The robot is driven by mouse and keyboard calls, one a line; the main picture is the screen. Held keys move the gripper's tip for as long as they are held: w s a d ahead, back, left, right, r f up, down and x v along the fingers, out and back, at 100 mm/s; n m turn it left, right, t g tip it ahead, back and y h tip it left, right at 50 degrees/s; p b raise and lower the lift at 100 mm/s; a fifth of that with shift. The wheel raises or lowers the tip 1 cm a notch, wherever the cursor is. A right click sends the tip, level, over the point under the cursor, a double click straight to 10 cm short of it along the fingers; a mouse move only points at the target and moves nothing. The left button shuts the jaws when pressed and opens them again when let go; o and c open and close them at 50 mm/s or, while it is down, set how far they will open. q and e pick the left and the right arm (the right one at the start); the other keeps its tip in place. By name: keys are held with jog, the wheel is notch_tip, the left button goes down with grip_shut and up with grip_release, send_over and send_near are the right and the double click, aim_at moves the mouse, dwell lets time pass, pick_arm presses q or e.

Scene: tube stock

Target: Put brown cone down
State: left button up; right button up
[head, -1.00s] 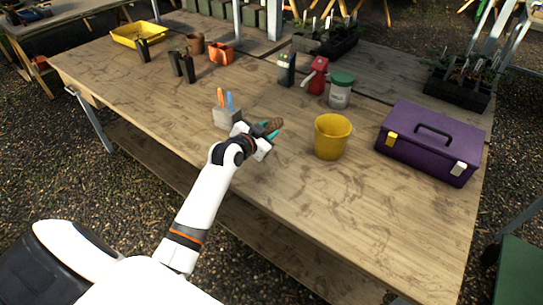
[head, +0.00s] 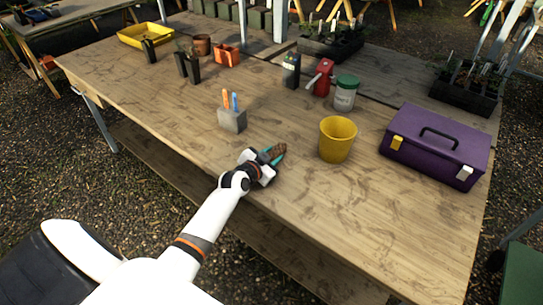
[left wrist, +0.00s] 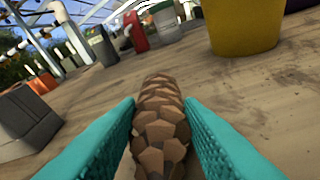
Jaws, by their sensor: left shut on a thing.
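The brown cone (left wrist: 160,125), scaly like a pine cone, is between the two teal fingers of my left gripper (left wrist: 165,140) in the left wrist view. In the head view the cone (head: 278,150) shows at the tip of my left gripper (head: 269,158), low over the front part of the wooden table (head: 225,165). The gripper is shut on the cone. I cannot tell whether the cone touches the tabletop. My right gripper is not in view.
A grey block with orange and blue tools (head: 232,121) stands left of the gripper. A yellow bucket (head: 336,140) and purple toolbox (head: 436,147) stand to the right. A white tub with a green lid (head: 345,94) and red object (head: 322,78) are behind. Bare wood lies around the cone.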

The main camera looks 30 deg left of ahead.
pick_arm(q)
jog(key=shift+f, duration=0.15)
jog(key=o, duration=0.9)
jog(key=shift+o, duration=0.4)
jog(key=shift+s+f, duration=0.1)
